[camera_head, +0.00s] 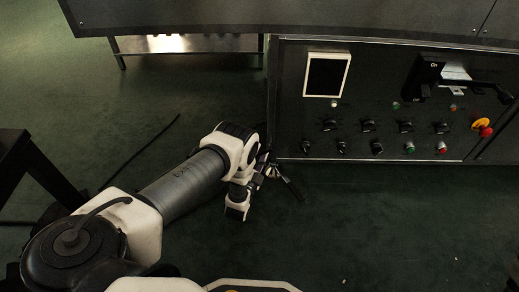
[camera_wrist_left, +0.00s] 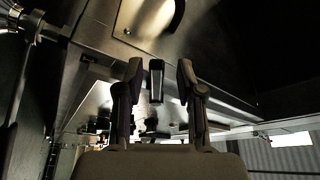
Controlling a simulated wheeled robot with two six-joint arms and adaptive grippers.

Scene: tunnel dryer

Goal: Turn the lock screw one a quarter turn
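My left gripper (camera_head: 277,172) is low beside the left edge of the control cabinet in the head view. In the left wrist view my left gripper (camera_wrist_left: 159,78) has its two fingers apart with nothing held between them. A small dark upright piece (camera_wrist_left: 156,82) shows beyond the gap between the fingers; I cannot tell whether it is a lock screw. A small round fastener (camera_wrist_left: 127,31) sits on a metal panel (camera_wrist_left: 145,15) above, apart from the fingers. No lock screw is clearly identifiable in the head view. My right gripper is not in view.
The cabinet front (camera_head: 300,105) carries a white-framed screen (camera_head: 326,74), several black knobs, a red emergency button (camera_head: 485,128) and a black switch handle (camera_head: 487,93). A metal shelf (camera_head: 185,43) stands behind. The dark green floor in front of the cabinet is mostly clear.

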